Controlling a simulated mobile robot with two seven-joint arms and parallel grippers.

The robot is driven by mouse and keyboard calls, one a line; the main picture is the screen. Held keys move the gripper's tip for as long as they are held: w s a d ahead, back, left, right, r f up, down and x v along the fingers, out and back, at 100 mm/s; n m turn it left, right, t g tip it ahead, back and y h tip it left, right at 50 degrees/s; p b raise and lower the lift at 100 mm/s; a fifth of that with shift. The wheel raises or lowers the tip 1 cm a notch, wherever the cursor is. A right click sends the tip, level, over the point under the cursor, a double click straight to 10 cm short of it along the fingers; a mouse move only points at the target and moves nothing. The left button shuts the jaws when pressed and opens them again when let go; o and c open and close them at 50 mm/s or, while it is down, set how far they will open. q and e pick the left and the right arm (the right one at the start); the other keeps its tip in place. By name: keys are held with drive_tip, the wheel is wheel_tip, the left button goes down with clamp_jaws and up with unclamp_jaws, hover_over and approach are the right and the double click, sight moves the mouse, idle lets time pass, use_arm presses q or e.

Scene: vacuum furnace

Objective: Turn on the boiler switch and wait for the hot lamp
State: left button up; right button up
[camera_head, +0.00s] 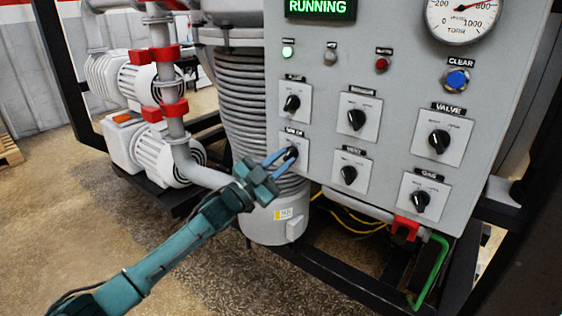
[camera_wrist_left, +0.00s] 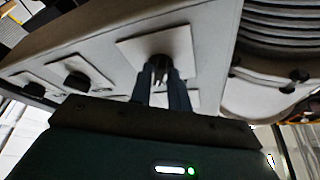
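The knob switch (camera_head: 291,153) at the lower left of the grey panel has a black handle on a pale square plate; its label is too small to read surely. My left gripper (camera_head: 285,156) is at this knob, its two fingers close on either side of the handle. In the left wrist view the knob (camera_wrist_left: 158,63) shows between the fingertips (camera_wrist_left: 161,80). Above, a small lamp (camera_head: 331,57) is grey and looks unlit; its label is unclear. My right gripper is not in view.
Other knobs (camera_head: 349,174) sit close to the right on the panel (camera_head: 400,105). A green lamp (camera_head: 288,52) glows, a red one (camera_head: 382,65) looks dark, and the display (camera_head: 320,8) reads RUNNING. A ribbed cylinder (camera_head: 247,100) and pipes stand left. The front floor is clear.

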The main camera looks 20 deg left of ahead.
use_arm(q)
drive_tip(key=shift+o, duration=1.3)
drive_tip(key=b+v, duration=0.1)
drive_tip(key=v, duration=1.2)
drive_tip(key=shift+s+f, duration=0.1)
